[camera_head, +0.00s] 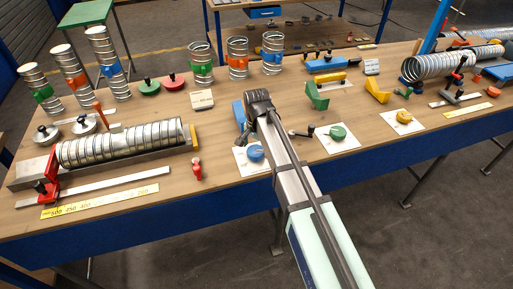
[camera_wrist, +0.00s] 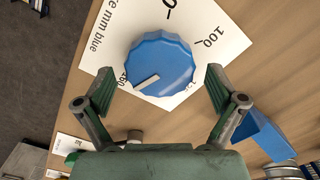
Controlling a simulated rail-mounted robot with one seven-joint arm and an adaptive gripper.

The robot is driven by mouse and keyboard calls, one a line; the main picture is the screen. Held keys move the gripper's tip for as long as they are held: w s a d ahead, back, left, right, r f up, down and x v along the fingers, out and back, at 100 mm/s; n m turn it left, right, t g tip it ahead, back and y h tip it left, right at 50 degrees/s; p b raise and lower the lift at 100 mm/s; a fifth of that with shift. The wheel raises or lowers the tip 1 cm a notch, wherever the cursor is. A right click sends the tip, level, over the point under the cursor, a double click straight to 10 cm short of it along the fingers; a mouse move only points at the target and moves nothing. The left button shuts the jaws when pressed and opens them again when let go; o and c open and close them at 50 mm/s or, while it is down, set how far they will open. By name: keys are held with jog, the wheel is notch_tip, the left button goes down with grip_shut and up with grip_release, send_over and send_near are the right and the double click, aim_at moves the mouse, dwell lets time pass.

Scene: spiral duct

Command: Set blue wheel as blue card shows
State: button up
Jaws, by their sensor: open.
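The blue wheel (camera_head: 255,153) sits on a white dial sheet (camera_head: 243,165) near the table's front edge. In the wrist view the wheel (camera_wrist: 160,60) is round with scalloped sides, and its white mark points to the lower left. The sheet (camera_wrist: 218,38) bears "mm blue", "100" and a number partly hidden by the wheel. My gripper (camera_wrist: 160,82) is open, its fingers apart on the near left and right of the wheel, not visibly touching it. In the head view my arm hides the fingers. I cannot tell which card is the blue card.
A blue block (camera_wrist: 262,135) stands close to my right finger. Small white cards (camera_head: 202,100) (camera_head: 372,67) stand farther back. A spiral duct (camera_head: 120,143) lies left.

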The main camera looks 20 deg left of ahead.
jog(key=c, duration=1.1)
jog(key=shift+c, duration=0.2)
jog(key=shift+n, duration=0.4)
jog(key=n+b, duration=0.1)
jog(key=n, duration=0.3)
jog(key=shift+a, duration=0.1)
jog(key=n, duration=0.4)
jog(key=shift+a+n, duration=0.1)
jog(key=shift+n, duration=0.3)
jog(key=n, duration=0.4)
jog(key=shift+s+n+b, duration=0.15)
jog(key=shift+n+b, duration=0.15)
jog(key=shift+b, duration=0.05)
jog(key=shift+s+a+n, duration=0.1)
jog(key=shift+n, duration=2.1)
